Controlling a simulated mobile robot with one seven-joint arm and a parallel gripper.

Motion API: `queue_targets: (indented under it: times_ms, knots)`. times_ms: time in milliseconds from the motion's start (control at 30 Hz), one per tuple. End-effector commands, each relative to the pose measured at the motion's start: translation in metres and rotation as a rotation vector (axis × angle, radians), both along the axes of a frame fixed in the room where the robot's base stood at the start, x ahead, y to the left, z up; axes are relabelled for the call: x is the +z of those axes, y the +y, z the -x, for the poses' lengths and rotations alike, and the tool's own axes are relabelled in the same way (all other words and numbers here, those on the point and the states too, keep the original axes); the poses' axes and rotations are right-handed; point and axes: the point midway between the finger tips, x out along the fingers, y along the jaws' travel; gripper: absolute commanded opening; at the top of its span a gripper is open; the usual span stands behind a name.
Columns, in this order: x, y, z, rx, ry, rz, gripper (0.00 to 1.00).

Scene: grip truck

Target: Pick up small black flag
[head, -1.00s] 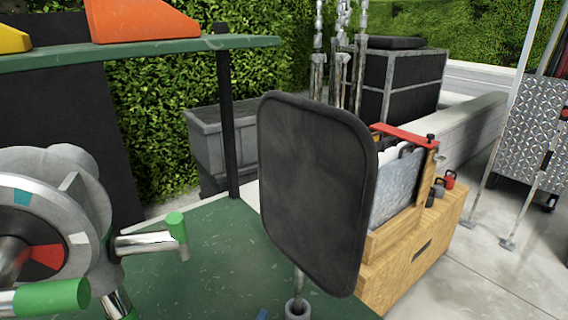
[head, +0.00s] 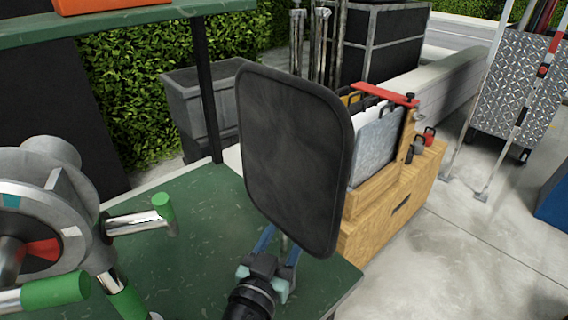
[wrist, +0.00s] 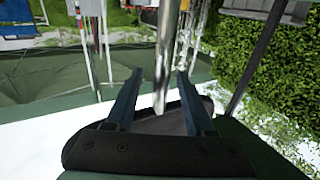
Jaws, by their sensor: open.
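The small black flag (head: 295,155) is a dark rounded panel with a thick rim, standing upright and slightly tilted over the green table. Its thin metal stem (head: 284,243) shows just below the panel; its lower end is hidden behind my gripper. My gripper (head: 279,240) is open at the panel's lower edge, its blue fingers on either side of the stem. In the wrist view a shiny metal rod (wrist: 164,55) runs between the two spread fingers (wrist: 159,75). I cannot tell whether either finger touches it.
The green table (head: 190,225) carries a grey metal fixture with green-tipped handles (head: 50,225) on the left. A wooden box (head: 385,215) with grey panels stands just behind the flag. A green shelf (head: 120,22) overhangs at upper left. Concrete floor (head: 460,260) is open at right.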

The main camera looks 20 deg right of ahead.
Motion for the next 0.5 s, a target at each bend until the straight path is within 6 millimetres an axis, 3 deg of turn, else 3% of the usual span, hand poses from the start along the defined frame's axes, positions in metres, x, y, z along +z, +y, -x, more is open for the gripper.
queue_targets:
  times_ms: [100,367,500]
  knots:
    - [-0.0002,-0.009,-0.0089,-0.002,0.001,-0.001,0.54]
    - [-0.0013,-0.0106,-0.0111,0.0,0.001,-0.001,0.54]
    - [-0.0013,-0.0105,-0.011,0.0,0.001,-0.001,0.33]
